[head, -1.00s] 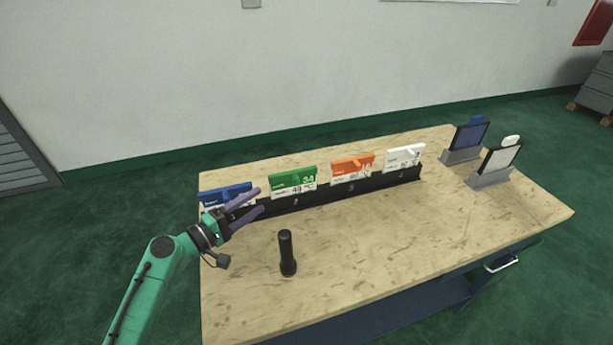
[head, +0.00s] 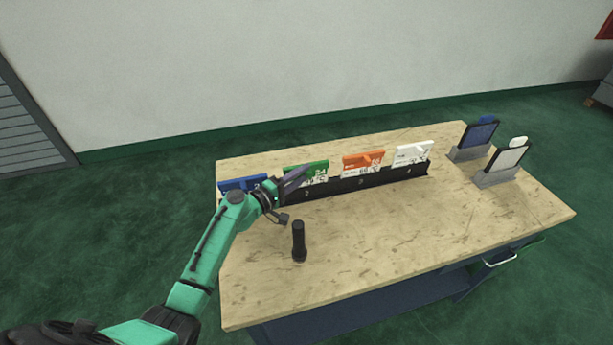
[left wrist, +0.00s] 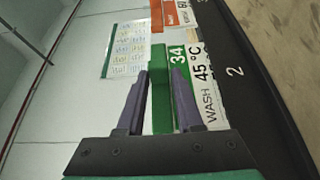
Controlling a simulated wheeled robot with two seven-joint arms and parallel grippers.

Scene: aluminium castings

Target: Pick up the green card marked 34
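The green card marked 34 (head: 306,166) stands in a slot of the black rack, second from the left. It fills the middle of the left wrist view (left wrist: 177,53), with "34", "45 °C" and "WASH" readable. My left gripper (head: 296,181) is at the front of this card and hides part of it in the head view. In the left wrist view its two fingers (left wrist: 160,72) are apart, one on each side of the card's raised green grip. I see no clear sign that they are clamped on it. My right gripper is not in view.
The black rack (head: 345,184) also holds a blue card (head: 240,184), an orange card (head: 362,162) and a white card (head: 412,153). A black upright cylinder (head: 299,242) stands in front. Two grey stands (head: 468,153) (head: 494,177) with panels are at the right. The front right tabletop (head: 430,230) is clear.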

